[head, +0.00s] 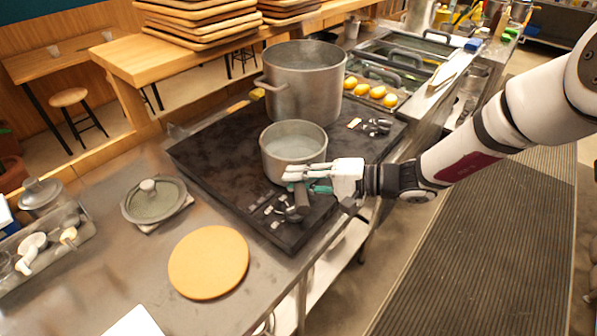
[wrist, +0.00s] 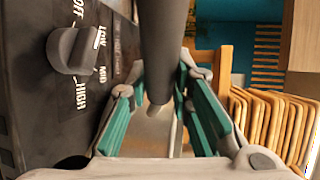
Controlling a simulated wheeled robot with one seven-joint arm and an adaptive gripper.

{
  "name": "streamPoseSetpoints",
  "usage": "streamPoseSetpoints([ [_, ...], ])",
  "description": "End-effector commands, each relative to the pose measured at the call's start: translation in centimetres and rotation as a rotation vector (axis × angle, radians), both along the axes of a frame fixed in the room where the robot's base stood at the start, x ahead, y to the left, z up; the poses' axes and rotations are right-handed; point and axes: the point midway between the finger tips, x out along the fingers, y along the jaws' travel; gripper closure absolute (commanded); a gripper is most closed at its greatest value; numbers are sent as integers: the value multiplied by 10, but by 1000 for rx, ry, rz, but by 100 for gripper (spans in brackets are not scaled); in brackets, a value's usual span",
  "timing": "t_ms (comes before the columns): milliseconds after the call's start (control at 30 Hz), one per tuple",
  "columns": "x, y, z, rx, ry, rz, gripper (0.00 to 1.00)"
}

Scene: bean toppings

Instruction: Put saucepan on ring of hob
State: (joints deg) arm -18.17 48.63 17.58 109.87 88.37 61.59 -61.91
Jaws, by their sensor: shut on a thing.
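In the wrist view the dark grey handle (wrist: 162,45) runs down between the teal finger pads of my gripper (wrist: 160,105). A hob knob (wrist: 75,50) with OFF, LOW, MID and HIGH marks lies left of the handle.
A large stockpot (head: 305,90) stands on the hob behind the saucepan. Knobs (head: 290,210) line the hob's front edge. A round wooden board (head: 208,262) and a lid (head: 153,200) lie on the steel counter at left. Yellow fruit (head: 376,92) lies beyond the hob.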

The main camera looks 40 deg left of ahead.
Motion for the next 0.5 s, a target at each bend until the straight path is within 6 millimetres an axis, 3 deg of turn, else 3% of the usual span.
streamPoseSetpoints([
  [400,0,1,-3,8,-4,2,100],
  [433,0,0,-5,0,0,0,74],
  [500,0,0,-5,0,0,0,60],
])
